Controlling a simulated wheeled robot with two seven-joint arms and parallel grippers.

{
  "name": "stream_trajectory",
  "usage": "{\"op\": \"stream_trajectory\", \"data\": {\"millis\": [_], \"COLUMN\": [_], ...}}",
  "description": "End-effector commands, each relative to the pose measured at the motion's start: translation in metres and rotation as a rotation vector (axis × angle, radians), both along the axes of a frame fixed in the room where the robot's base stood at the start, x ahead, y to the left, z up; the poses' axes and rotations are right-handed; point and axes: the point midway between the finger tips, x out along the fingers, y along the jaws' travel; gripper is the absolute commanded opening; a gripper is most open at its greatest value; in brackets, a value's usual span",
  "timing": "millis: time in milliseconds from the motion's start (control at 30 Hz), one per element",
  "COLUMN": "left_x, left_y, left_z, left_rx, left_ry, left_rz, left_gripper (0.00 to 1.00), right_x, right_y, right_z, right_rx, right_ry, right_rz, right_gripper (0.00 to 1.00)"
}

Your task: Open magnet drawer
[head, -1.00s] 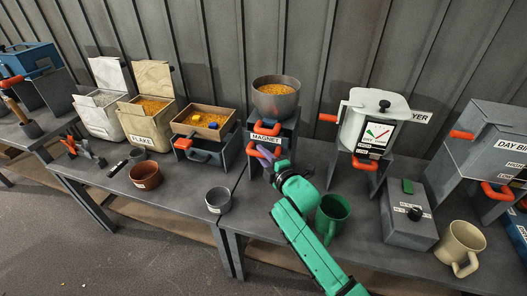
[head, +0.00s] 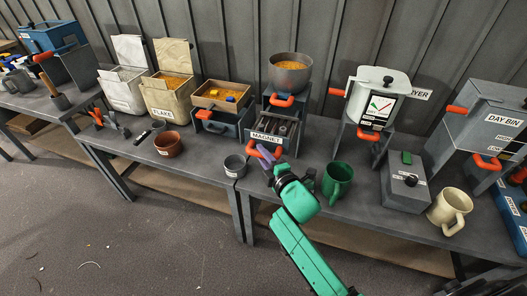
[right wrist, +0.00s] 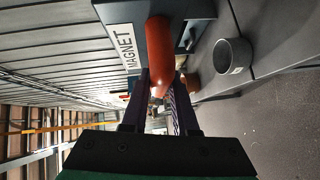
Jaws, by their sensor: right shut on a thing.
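The magnet drawer (head: 267,138), grey with a white MAGNET label, is pulled out towards me from the frame under the bowl. Dark bars show inside it from above. My right gripper (head: 267,156) is at the front of the drawer, shut on its red lower handle (head: 278,153). In the right wrist view, the red handle (right wrist: 160,50) lies between the fingers (right wrist: 160,105), with the MAGNET label beside it. My left gripper is not in view.
A metal bowl (head: 306,75) of orange grains stands above the drawer, over another red handle (head: 282,101). A grey cup (head: 235,167) is left of my gripper and a green mug (head: 338,178) right of it. The dryer (head: 376,100) stands further right.

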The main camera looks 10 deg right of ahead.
Motion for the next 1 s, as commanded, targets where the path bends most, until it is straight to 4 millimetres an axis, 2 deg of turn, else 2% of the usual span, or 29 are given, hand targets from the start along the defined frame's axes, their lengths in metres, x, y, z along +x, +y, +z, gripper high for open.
{"op": "stream_trajectory", "data": {"millis": [233,267,300,333,633,733,867,1000], "left_x": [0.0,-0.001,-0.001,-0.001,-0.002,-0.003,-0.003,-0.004], "left_y": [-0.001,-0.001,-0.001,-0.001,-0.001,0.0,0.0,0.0], "left_z": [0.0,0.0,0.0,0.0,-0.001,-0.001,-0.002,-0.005], "left_rx": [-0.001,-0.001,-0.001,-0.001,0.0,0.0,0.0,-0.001], "left_ry": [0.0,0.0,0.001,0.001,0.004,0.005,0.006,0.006], "left_rz": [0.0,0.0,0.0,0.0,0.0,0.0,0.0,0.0], "left_gripper": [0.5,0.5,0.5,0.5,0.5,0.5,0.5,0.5], "right_x": [0.0,0.0,0.0,0.0,-0.001,-0.007,-0.028,-0.064], "right_y": [0.0,0.0,0.0,0.0,0.0,-0.002,-0.007,-0.015], "right_z": [-0.001,-0.001,-0.001,-0.001,0.0,0.0,0.002,0.006], "right_rx": [0.002,0.002,0.002,0.001,0.0,-0.001,-0.001,-0.001], "right_ry": [0.002,0.002,0.002,0.002,0.0,0.002,0.003,0.004], "right_rz": [0.0,0.0,0.0,0.0,0.0,0.0,0.0,0.001], "right_gripper": [0.0,0.35,0.5,0.57,0.57,0.57,0.57,0.57]}}
